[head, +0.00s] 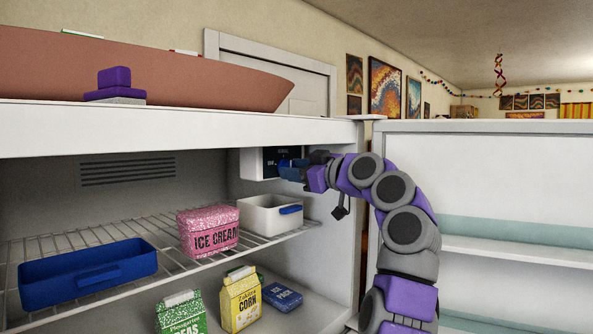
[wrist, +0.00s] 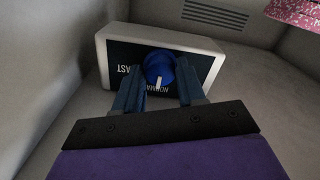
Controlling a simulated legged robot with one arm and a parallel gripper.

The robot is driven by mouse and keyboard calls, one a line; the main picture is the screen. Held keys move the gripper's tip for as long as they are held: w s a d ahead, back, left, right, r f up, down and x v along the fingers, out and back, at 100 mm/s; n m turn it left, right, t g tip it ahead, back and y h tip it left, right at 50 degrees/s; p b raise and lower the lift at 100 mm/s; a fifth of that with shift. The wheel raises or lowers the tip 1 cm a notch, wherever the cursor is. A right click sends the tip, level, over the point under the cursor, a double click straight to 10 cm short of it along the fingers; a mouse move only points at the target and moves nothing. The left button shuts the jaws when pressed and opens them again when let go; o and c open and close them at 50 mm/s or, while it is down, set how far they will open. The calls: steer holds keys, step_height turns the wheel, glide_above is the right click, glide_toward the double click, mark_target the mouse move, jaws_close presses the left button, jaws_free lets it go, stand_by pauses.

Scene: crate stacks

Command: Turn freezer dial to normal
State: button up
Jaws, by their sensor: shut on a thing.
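The freezer dial is a round blue knob (wrist: 159,69) with a white pointer mark, on a dark panel in a white control box (wrist: 112,43). In the wrist view the panel shows "FAST" at the left and "NORMAL" below the knob, and the white mark points down at "NORMAL". The control box also shows in the head view (head: 249,164), high on the freezer's inner right side. My gripper (wrist: 161,88) is shut on the dial, with one finger on each side of it. In the head view my gripper (head: 291,170) partly hides the dial.
A wire shelf (head: 165,240) below holds a blue tray (head: 85,285), a pink ice cream box (head: 208,232) and a white bin (head: 268,222). Peas (head: 181,314), corn (head: 240,300) and an ice pack (head: 282,297) sit lower. The open freezer door (head: 490,185) stands right of my arm.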

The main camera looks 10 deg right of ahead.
steer(key=shift+w+f, duration=0.1)
steer(key=shift+f, duration=0.1)
steer(key=o, duration=0.9)
steer(key=shift+w+f, duration=0.1)
steer(key=shift+w, duration=0.2)
steer(key=shift+o, duration=0.8)
steer(key=shift+s, duration=0.15)
steer(key=v, duration=1.7)
steer(key=shift+s+d+b, duration=0.15)
steer(key=shift+b, duration=0.15)
